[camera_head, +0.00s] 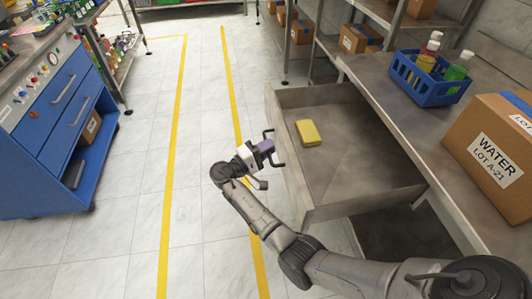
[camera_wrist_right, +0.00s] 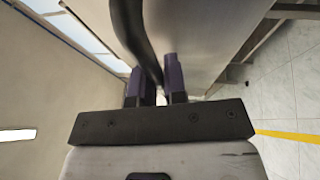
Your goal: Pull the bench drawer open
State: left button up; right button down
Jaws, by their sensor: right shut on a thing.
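The bench drawer (camera_head: 355,155) stands well out from under the grey metal bench (camera_head: 385,95), with its inside in plain view. A yellow box-like thing (camera_head: 308,133) lies in it near the front panel. The dark handle (camera_head: 279,164) is on the outside of the drawer front. My right gripper (camera_head: 265,147) is at the handle, in front of the panel. In the right wrist view its two purple fingers (camera_wrist_right: 154,82) are shut around the dark handle bar (camera_wrist_right: 131,28). My left gripper is not in view.
A blue basket of bottles (camera_head: 428,85) and a cardboard box labelled WATER (camera_head: 495,155) stand on the bench. A blue cabinet (camera_head: 60,120) stands at the left. The tiled floor (camera_head: 140,190) with yellow lines is clear between them.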

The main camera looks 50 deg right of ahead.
jog(key=c, duration=1.2)
grip_release()
jog(key=shift+a, duration=0.25)
jog(key=p+v, duration=0.1)
jog(key=v, duration=1.2)
jog(key=shift+w+a+f, duration=0.1)
jog(key=shift+w+f, duration=0.05)
jog(key=shift+w, duration=0.05)
